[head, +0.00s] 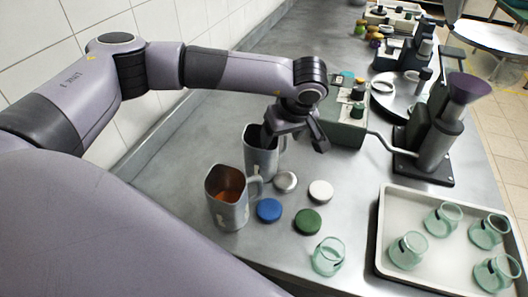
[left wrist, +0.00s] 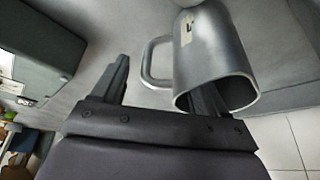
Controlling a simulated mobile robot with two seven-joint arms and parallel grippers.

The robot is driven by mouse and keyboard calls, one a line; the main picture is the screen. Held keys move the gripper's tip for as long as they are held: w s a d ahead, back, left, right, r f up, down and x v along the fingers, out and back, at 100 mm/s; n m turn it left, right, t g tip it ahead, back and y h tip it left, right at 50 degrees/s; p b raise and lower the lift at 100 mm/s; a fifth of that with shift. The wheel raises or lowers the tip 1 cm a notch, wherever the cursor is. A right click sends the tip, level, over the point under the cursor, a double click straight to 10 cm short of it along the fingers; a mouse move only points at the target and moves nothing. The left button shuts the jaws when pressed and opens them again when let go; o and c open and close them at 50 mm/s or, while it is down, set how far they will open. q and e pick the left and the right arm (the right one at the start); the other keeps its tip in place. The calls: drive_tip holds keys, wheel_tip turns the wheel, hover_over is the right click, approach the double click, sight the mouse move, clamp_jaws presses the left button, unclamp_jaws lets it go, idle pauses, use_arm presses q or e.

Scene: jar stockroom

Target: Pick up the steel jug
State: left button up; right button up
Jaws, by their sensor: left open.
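Two grey metal jugs with handles stand on the counter in the head view. The nearer jug (head: 230,214) has something orange-brown inside. The farther steel jug (head: 262,163) has a dark interior and is partly hidden by my left gripper (head: 296,138). That gripper is open at this jug's rim and handle side. In the left wrist view the steel jug (left wrist: 213,50) has a pale label, and its handle lies between the spread fingers of my left gripper (left wrist: 160,88). One finger overlaps the jug's mouth; I cannot tell how deep it reaches. My right gripper is not in view.
Blue (head: 269,210), green (head: 308,221), white (head: 320,191) and grey (head: 286,182) lids lie right of the jugs. A glass jar (head: 328,256) stands near the front edge. A tray (head: 379,236) holds several jars. A green box (head: 347,131) and a grinder (head: 437,140) stand behind.

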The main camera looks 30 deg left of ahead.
use_arm(q)
drive_tip(key=shift+f, duration=0.2)
drive_tip(key=shift+r, duration=0.1)
clamp_jaws()
